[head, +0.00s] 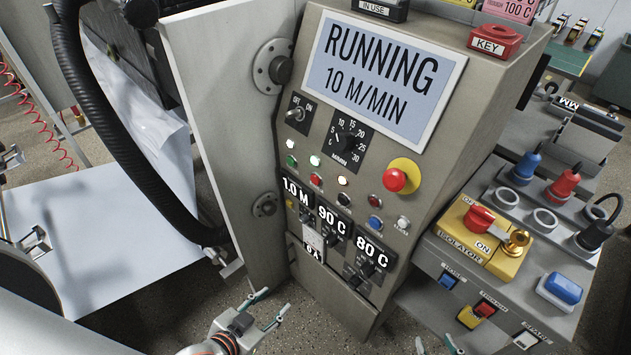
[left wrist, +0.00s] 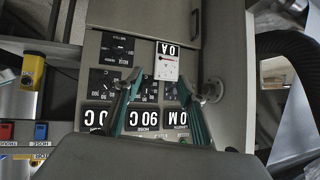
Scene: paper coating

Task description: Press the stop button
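The control panel (head: 325,265) stands in the middle of the head view. A red mushroom button (head: 395,179) on a yellow disc sits on its right side, and a smaller red button (head: 375,201) is just below left of it. I cannot read which is labelled stop. My left gripper (head: 273,301) is low in front of the panel, below the buttons, with fingers apart and empty. In the left wrist view its fingers (left wrist: 158,88) spread before the temperature displays, seen upside down. My right gripper (head: 437,345) shows only its two separated fingertips at the bottom edge.
The display (head: 380,77) reads RUNNING 10 M/MIN. A yellow isolator box (head: 480,240) with a red knob and several sockets stand at the right. A white paper sheet (head: 110,220) and a thick black hose (head: 115,150) are at the left. Floor is open below the panel.

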